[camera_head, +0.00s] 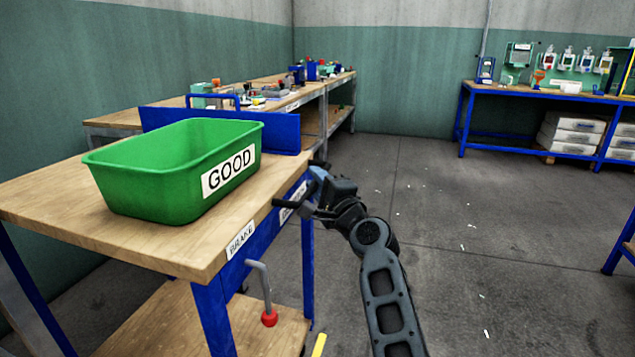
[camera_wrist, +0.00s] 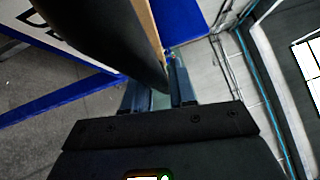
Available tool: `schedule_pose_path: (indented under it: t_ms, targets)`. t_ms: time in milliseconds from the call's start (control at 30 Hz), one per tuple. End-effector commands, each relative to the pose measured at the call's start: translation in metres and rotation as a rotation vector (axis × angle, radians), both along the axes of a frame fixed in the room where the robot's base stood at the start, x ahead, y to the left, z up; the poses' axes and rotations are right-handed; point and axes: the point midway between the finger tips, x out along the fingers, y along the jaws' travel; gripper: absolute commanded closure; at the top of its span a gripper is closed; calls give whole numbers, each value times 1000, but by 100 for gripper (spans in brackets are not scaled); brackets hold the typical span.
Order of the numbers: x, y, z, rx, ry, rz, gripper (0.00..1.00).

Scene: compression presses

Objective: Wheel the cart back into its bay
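The cart (camera_head: 60,205) stands at the left in the head view, with a wooden top, a blue frame and a label reading BRAKE. A bent lever with a red knob (camera_head: 268,318) hangs below that label. A black handle (camera_head: 284,203) projects from the cart's right side; a large dark piece, apparently this handle, shows close up in the wrist view (camera_wrist: 110,35). My gripper (camera_head: 317,178) is at the handle. Its fingers show in the wrist view (camera_wrist: 162,92), partly hidden by the dark piece; whether they clamp it is unclear. The bay cannot be made out.
A green bin (camera_head: 150,182) marked GOOD sits on the cart. Behind it a workbench (camera_head: 110,122) runs along the wall. A blue-framed bench (camera_head: 540,93) stands at the far right. The grey floor (camera_head: 450,220) between is open. A yellow strip (camera_head: 319,346) lies at the bottom.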

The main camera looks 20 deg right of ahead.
Motion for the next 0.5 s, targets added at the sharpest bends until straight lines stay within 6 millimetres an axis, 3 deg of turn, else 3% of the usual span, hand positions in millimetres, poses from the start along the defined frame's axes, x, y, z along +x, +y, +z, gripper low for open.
schedule_pose_path:
  t_ms: [233, 500]
  targets:
    - [0, 0, 0, 0, 0, 0, 99]
    - [0, 0, -1, 0, 1, 0, 100]
